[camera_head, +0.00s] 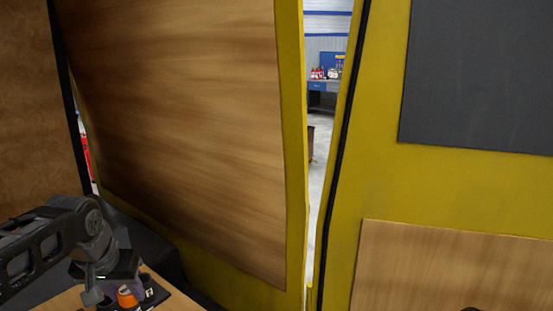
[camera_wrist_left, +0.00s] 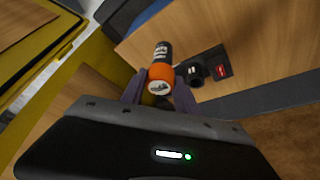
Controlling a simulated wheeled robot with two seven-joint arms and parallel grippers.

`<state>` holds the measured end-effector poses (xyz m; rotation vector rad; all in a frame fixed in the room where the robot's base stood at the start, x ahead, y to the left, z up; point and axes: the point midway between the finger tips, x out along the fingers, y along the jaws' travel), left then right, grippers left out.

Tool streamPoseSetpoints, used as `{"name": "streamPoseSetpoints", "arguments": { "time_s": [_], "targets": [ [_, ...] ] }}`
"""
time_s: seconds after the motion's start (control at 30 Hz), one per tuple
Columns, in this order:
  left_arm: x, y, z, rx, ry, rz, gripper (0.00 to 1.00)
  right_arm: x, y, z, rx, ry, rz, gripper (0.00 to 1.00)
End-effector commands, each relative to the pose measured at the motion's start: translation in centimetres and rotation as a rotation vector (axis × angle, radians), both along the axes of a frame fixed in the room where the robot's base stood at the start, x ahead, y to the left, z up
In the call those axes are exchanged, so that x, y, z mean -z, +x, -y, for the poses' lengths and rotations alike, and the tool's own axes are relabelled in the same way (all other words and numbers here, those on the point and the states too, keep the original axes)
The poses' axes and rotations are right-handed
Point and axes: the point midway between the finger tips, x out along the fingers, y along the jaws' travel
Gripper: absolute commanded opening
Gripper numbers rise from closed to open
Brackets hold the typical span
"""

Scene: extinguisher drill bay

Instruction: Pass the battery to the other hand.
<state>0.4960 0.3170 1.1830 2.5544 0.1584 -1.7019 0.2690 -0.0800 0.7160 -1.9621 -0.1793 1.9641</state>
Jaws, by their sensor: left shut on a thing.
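The battery (camera_wrist_left: 162,55) is a cylinder with an orange end and a black, partly lettered body. In the left wrist view it sits between the purple fingers of my left gripper (camera_wrist_left: 158,90), which is shut on it. In the head view my left gripper (camera_head: 113,296) is at the lower left, and the battery's orange part (camera_head: 127,298) shows beside its fingers. The fingers and wrist hide part of the battery there. My right gripper is not in view.
A wooden tabletop (camera_wrist_left: 262,42) lies beyond the battery, with a dark item (camera_wrist_left: 195,76) and a black-and-red item (camera_wrist_left: 221,70) near it. Yellow-framed wood panels (camera_head: 180,120) stand ahead. A narrow gap between them shows a blue workbench (camera_head: 322,88).

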Motion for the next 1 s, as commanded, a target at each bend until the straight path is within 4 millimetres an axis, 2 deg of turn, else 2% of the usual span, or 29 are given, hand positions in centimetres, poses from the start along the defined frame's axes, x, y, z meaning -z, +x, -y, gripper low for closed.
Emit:
{"name": "streamPoseSetpoints", "arguments": {
  "time_s": [0.3, 0.6, 0.7, 1.0],
  "targets": [
    [10.3, 1.5, 7.0, 0.078, 0.000, -0.009, 0.00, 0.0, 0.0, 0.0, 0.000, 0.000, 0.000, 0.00],
    [18.3, 2.9, 12.5, 0.133, -0.001, -0.007, 0.00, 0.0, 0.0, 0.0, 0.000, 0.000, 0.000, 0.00],
    [20.2, 3.0, 12.0, 0.124, 0.000, 0.000, 0.00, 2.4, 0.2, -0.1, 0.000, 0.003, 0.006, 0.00],
    [26.1, 3.0, 12.0, 0.124, 0.000, 0.000, 0.00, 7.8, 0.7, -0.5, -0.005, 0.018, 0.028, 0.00]
  ]
}}
